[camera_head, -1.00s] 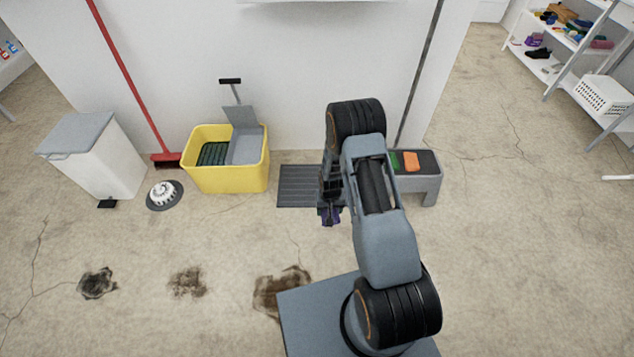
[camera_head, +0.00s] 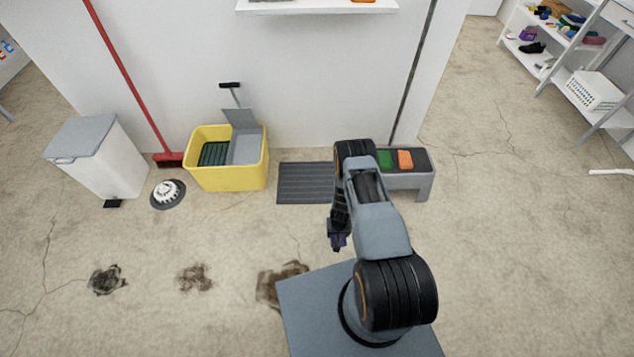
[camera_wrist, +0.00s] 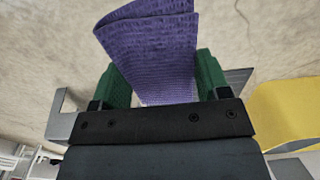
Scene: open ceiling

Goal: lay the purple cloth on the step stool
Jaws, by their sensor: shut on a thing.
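The purple cloth (camera_wrist: 150,50) hangs folded between the green finger pads of my gripper (camera_wrist: 160,85) in the wrist view. My gripper is shut on it. In the head view my gripper (camera_head: 338,240) is low in front of the dark floor mat, with a small bit of the purple cloth (camera_head: 341,241) showing. The grey step stool (camera_head: 427,183) stands against the wall to the right, beyond my arm. A green item (camera_head: 385,159) and an orange item (camera_head: 405,159) lie on its dark top. My arm hides the stool's left part.
A ribbed dark mat (camera_head: 303,183) lies left of the stool. A white shelf (camera_head: 315,6) juts from the wall above.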

